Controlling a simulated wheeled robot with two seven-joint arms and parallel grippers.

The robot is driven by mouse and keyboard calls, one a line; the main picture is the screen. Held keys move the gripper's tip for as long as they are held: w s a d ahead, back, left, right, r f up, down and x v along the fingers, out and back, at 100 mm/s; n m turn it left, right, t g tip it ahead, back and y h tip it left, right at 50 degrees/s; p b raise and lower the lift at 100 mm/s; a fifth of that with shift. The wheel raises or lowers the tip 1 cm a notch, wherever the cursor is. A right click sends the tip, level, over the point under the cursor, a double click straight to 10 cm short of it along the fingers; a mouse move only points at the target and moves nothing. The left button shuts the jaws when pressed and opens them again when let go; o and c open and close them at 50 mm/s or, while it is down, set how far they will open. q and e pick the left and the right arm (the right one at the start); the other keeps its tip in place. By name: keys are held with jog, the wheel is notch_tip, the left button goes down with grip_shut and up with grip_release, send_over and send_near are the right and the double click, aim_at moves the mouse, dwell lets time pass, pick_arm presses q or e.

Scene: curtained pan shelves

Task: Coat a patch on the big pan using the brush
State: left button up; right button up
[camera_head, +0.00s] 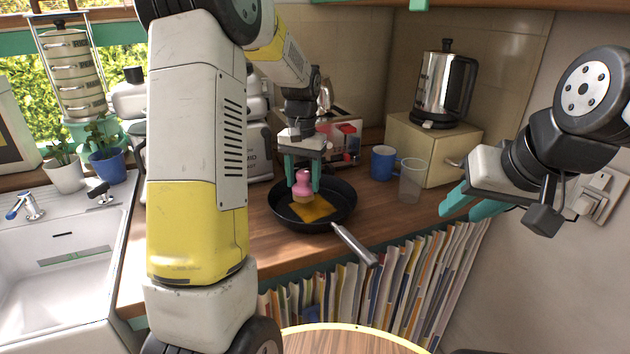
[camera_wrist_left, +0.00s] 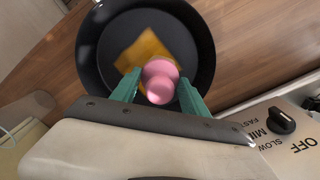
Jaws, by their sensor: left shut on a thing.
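The big pan (camera_head: 341,207) is black with a metal handle (camera_head: 354,243) and sits on the wooden counter; it also shows in the left wrist view (camera_wrist_left: 200,42). A yellow-orange patch (camera_head: 318,210) lies on its inner floor, also visible in the left wrist view (camera_wrist_left: 145,47). My left gripper (camera_head: 302,185) is shut on the pink brush (camera_head: 303,178), which stands upright with its pale bristle end at the patch; I cannot tell whether they touch. The brush's pink top shows in the left wrist view (camera_wrist_left: 161,82). My right gripper (camera_head: 468,205) is open and empty at the right, apart from the pan.
A blue mug (camera_head: 381,163) and a clear cup (camera_head: 411,181) stand right of the pan. A kettle (camera_head: 444,85) stands on a beige box (camera_head: 432,150). A toaster (camera_head: 345,143) is behind the pan. The sink (camera_head: 60,245) is at the left. A patterned curtain (camera_head: 385,285) hangs below the counter.

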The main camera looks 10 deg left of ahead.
aim_at(303, 173)
pick_arm(q)
jog(key=shift+r, duration=2.3)
